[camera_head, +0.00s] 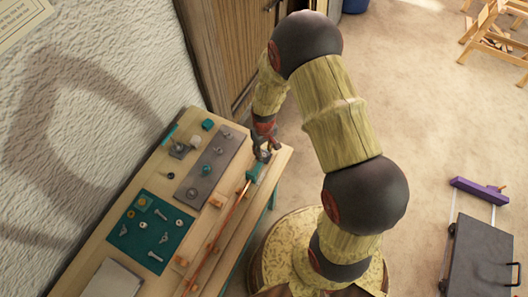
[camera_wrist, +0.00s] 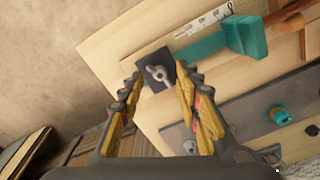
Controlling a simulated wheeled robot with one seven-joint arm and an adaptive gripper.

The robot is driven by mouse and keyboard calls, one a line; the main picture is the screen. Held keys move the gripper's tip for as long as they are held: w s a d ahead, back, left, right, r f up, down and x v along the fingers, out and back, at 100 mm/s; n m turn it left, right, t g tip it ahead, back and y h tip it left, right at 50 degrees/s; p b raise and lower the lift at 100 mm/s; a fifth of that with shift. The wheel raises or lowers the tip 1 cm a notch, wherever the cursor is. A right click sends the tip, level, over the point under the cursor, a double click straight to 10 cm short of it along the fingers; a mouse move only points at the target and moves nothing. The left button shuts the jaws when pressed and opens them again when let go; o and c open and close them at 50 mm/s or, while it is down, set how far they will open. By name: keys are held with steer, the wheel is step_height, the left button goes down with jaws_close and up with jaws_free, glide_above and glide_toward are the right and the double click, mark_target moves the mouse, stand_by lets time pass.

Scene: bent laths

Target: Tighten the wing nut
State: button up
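The wing nut (camera_wrist: 158,73) is a grey metal two-winged nut on a small dark plate (camera_wrist: 154,84) near the end of the bench. Its wings lie aslant in the wrist view. My gripper (camera_wrist: 160,82) is open, with one finger on each side of the nut; I cannot tell whether either touches it. In the head view my gripper (camera_head: 264,140) points down at the bench's far right end, largely covering the nut. A teal block (camera_wrist: 240,38) sits beside the plate, with a white ruler strip (camera_wrist: 203,22) next to it.
A thin orange-brown lath (camera_head: 231,214) runs along the bench from the teal block. A grey plate with several knobs (camera_head: 217,166) lies alongside. A teal mat (camera_head: 130,240) carries loose screws and nuts. The textured wall (camera_head: 80,90) borders the bench's left; open floor lies right.

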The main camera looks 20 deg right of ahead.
steer(key=shift+f, duration=0.55)
jaws_close()
